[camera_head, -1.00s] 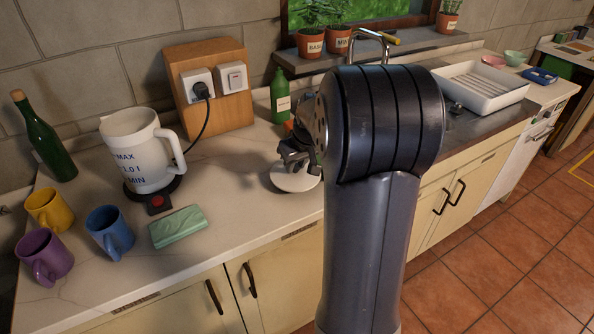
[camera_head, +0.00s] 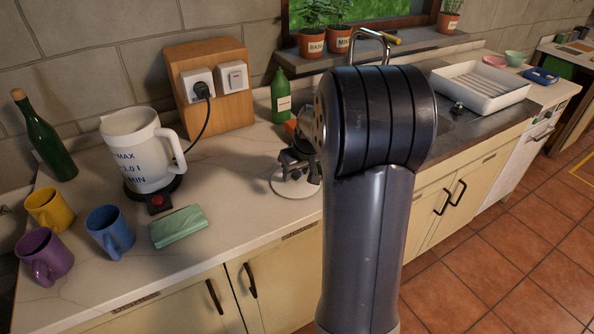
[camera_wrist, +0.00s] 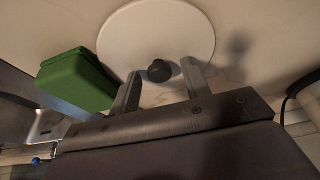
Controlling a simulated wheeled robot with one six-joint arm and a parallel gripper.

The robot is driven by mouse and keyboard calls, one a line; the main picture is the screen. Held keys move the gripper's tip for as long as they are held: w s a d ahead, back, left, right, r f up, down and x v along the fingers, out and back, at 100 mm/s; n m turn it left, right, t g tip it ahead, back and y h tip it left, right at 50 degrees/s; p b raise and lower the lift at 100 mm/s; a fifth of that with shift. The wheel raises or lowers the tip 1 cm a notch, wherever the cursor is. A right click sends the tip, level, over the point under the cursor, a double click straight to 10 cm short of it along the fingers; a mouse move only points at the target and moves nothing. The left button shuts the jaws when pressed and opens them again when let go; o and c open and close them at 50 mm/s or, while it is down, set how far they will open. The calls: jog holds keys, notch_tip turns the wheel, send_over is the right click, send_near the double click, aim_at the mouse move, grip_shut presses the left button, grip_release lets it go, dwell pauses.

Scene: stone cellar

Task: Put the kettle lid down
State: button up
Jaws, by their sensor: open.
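The kettle lid (camera_head: 283,189) is a white disc lying on the pale counter, right of the green cloth. In the wrist view the lid (camera_wrist: 155,28) shows almost whole, with its round black knob (camera_wrist: 160,71). My gripper (camera_head: 297,168) is just above the lid and hides part of it. In the wrist view my gripper (camera_wrist: 162,76) is open, with one finger on each side of the knob and gaps between. The white kettle (camera_head: 135,150) stands upright without a lid on its black base (camera_head: 155,193).
Yellow (camera_head: 48,209), blue (camera_head: 110,232) and purple (camera_head: 44,256) mugs stand at the left, near a green wine bottle (camera_head: 48,140). A folded green cloth (camera_head: 178,227) lies near the front edge. A green bottle (camera_head: 281,98) stands behind my gripper. The sink area is right.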

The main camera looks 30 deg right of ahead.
aim_at(297, 174)
jog(key=shift+r, duration=0.2)
jog(key=v, duration=1.2)
jog(key=shift+f, duration=0.1)
jog(key=x, duration=1.2)
jog(key=shift+f, duration=0.4)
notch_tip(297, 174, up, 3)
jog(key=shift+r, duration=0.8)
jog(key=shift+f, duration=0.1)
